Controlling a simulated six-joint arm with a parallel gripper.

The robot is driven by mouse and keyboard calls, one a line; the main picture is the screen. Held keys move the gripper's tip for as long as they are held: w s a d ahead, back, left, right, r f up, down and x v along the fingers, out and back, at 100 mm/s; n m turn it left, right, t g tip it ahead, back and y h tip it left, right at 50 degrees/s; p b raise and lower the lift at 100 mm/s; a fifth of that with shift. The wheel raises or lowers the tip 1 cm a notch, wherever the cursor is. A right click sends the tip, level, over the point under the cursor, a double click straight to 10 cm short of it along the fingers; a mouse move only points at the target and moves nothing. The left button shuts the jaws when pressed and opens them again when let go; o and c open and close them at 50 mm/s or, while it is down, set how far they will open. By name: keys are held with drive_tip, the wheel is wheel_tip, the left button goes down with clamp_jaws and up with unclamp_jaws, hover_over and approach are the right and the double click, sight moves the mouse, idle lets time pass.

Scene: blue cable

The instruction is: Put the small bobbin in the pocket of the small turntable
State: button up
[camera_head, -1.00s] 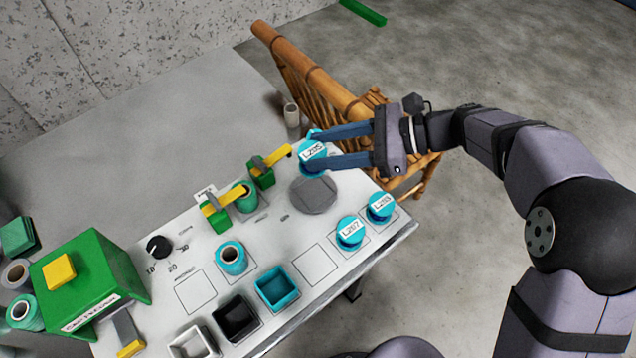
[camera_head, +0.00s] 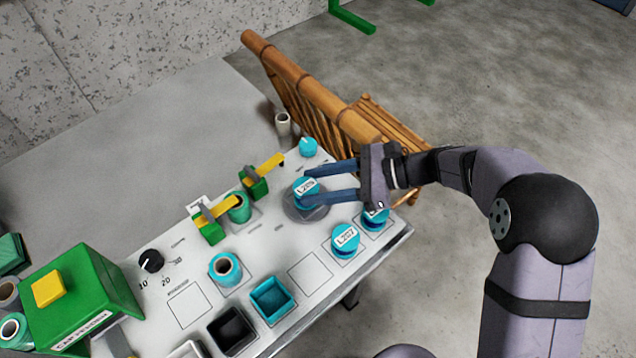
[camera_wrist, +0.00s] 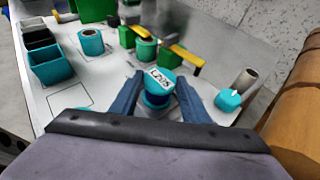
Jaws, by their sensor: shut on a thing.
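My gripper (camera_head: 308,188) is shut on a small teal bobbin (camera_head: 306,192) with a white label that looks like L205. In the wrist view the bobbin (camera_wrist: 157,88) stands nearly upright between the two blue fingers. It is directly over the small turntable (camera_head: 296,213), a round grey disc on the panel. The bobbin and finger hide most of the disc, including its pocket. I cannot tell whether the bobbin touches the disc or hangs just above it.
Two labelled teal bobbins, L207 (camera_head: 344,240) and another (camera_head: 376,217) partly behind my gripper, stand at the panel's right. A teal knob (camera_head: 308,148) and a grey tube (camera_head: 283,124) are beyond the turntable. Green-and-yellow clamps (camera_head: 256,183) stand to its left.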

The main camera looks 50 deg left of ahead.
idle(0.3)
drive_tip(key=o, duration=1.2)
drive_tip(key=shift+f, duration=0.15)
drive_tip(key=shift+r, duration=0.25)
drive_tip(key=v, duration=1.2)
drive_tip(key=shift+f, duration=0.15)
drive_tip(key=shift+d, duration=0.1)
